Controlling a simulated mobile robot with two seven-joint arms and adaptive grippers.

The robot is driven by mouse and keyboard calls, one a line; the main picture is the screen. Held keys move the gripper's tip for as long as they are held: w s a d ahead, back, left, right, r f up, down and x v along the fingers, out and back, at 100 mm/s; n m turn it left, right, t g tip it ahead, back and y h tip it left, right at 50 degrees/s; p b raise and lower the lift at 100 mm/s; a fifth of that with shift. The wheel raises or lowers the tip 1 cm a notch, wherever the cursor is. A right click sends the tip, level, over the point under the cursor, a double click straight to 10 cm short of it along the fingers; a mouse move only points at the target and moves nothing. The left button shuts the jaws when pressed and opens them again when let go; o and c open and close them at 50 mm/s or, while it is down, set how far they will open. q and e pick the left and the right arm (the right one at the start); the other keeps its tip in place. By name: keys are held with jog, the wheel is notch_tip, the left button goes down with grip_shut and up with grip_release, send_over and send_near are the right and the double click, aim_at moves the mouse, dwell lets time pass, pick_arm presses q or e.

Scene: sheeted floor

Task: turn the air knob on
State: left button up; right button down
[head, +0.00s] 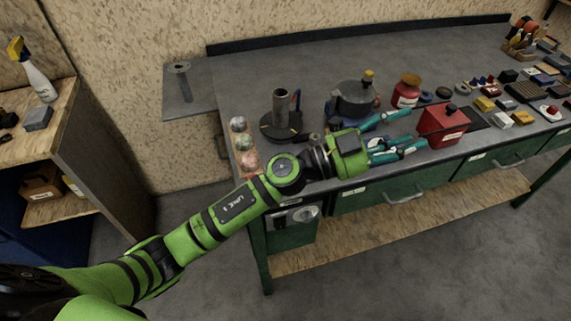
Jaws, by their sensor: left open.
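My left gripper (418,128) reaches in from the left over the front of the grey workbench (440,62). Its teal fingers are spread apart with nothing between them. They point right, at a red box (443,126) with a small dark knob (451,107) on top; I cannot tell whether they touch the box. No part is clearly marked as the air knob, so I cannot tell which one it is or how it is turned. My right gripper is not in view.
A dark pot-like vessel (354,98) and a red jar (406,92) stand behind the gripper. An upright tube on a round base (281,115) and several balls stand at the bench's left end. Small blocks crowd the right. Green drawers (372,194) line the front.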

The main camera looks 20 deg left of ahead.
pick_arm(q)
jog(key=a+f+m+g+y, duration=0.4)
jog(key=f+m+g+y, duration=0.45)
jog(key=f, duration=0.55)
jog(key=w+a+n+y, duration=0.1)
jog(key=a+y, duration=0.2)
jog(key=a, duration=0.3)
jog(key=w+a+f+n+g+y, duration=0.1)
jog(key=w+a+n+y, duration=0.1)
jog(key=a+y, duration=0.2)
jog(key=w+a+n+g+y, duration=0.1)
jog(key=w+a+y, duration=0.1)
jog(key=a, duration=0.6)
jog(key=shift+a+f+n+y, duration=0.25)
jog(key=shift+a+y, duration=0.15)
jog(key=shift+y, duration=0.25)
jog(key=shift+s+a+f, duration=0.1)
jog(key=shift+a+f, duration=0.05)
jog(key=shift+f, duration=0.05)
notch_tip(320, 180, down, 6)
jog(key=shift+f+p, duration=0.25)
jog(key=shift+p, duration=0.85)
grip_shut()
